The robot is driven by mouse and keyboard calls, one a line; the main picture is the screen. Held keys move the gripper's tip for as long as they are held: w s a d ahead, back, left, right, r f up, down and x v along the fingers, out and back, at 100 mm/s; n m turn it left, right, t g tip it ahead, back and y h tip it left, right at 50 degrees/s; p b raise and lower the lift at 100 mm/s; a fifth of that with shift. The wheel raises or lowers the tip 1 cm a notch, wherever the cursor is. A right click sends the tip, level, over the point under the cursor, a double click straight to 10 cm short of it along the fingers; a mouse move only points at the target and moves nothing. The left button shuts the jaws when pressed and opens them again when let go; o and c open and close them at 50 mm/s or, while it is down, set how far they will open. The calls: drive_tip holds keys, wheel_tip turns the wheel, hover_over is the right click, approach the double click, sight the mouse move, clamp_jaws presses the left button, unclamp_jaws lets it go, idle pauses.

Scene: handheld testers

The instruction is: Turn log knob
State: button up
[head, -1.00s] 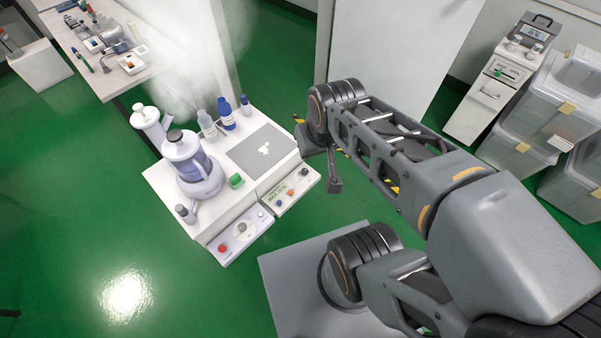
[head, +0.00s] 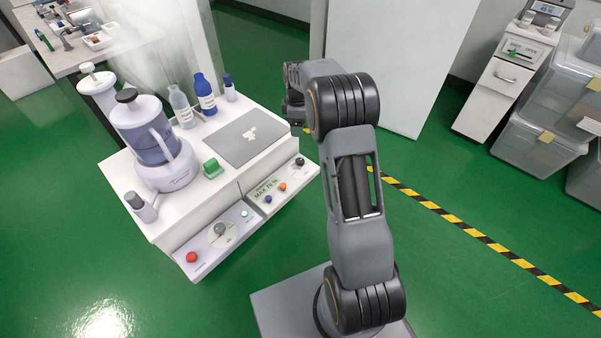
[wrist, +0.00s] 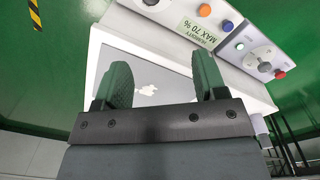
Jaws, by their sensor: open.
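Two knobs show on the control panels at the bench front; I cannot read which is the log knob. A grey knob on a round dial (head: 220,229) is on the left panel, between a red button and a teal button; it also shows in the wrist view (wrist: 264,67). A black knob (head: 299,162) is at the right end of the right panel; it shows at the top edge of the wrist view (wrist: 150,2). My gripper (wrist: 161,70) is open and empty, its green fingers apart over the grey laptop (wrist: 150,80). Its fingers are not clear in the head view.
The right panel (head: 277,190) has blue and orange buttons and a "MAX 70 %" label. A blender-like jug (head: 160,150), bottles (head: 205,95) and a green block (head: 212,168) stand on the white bench. Clear boxes (head: 535,135) stand at right. Green floor is open in front.

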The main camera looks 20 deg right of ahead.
drive_tip(key=n+b, duration=0.1)
drive_tip(key=b, duration=0.1)
hover_over(300, 160)
wheel_tip(300, 160, down, 6)
wheel_tip(300, 160, down, 14)
drive_tip(key=b, duration=0.4)
drive_tip(key=shift+r+b, duration=0.15)
drive_tip(key=shift+b, duration=0.25)
drive_tip(key=shift+c, duration=0.3)
